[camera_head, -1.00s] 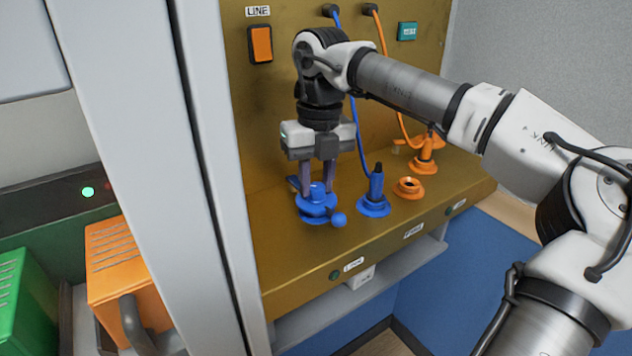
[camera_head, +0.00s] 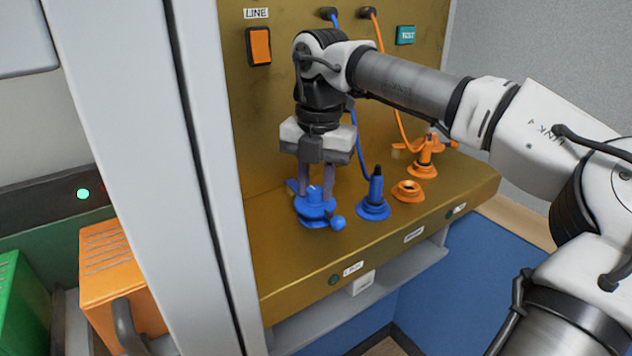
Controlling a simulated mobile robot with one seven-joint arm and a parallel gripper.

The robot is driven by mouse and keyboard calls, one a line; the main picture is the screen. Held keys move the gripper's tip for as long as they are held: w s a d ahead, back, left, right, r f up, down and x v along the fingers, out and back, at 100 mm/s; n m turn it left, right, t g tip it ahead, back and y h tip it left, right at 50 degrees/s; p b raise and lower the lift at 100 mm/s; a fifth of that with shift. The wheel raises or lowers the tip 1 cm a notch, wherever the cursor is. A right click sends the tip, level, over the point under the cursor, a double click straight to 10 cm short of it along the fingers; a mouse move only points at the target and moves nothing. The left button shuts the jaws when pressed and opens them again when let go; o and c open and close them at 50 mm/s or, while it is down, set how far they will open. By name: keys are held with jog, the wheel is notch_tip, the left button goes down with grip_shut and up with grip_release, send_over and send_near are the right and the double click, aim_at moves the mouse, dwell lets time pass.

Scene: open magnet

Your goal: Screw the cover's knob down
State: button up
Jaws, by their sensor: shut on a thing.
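The blue cover with its knob (camera_head: 315,204) sits on the gold shelf at the left. A small blue ball (camera_head: 338,223) sticks out at its front right. My gripper (camera_head: 315,188) points straight down from above and is shut on the blue knob, with one finger on each side. The fingers hide part of the knob and the back of the cover. I cannot tell how far down the knob sits.
A blue plug (camera_head: 375,190) stands in a blue socket right of the cover. An open orange socket (camera_head: 408,191) and an orange plug assembly (camera_head: 425,155) lie farther right. Blue and orange cables rise up the gold back panel (camera_head: 285,105). A pale post (camera_head: 205,170) stands close on the left.

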aim_at(318, 189)
dwell(0.3)
jog(key=o, duration=1)
notch_tip(318, 189, up, 14)
jog(key=shift+d+p, duration=0.25)
jog(key=shift+p, duration=0.15)
jog(key=shift+s+f, duration=0.1)
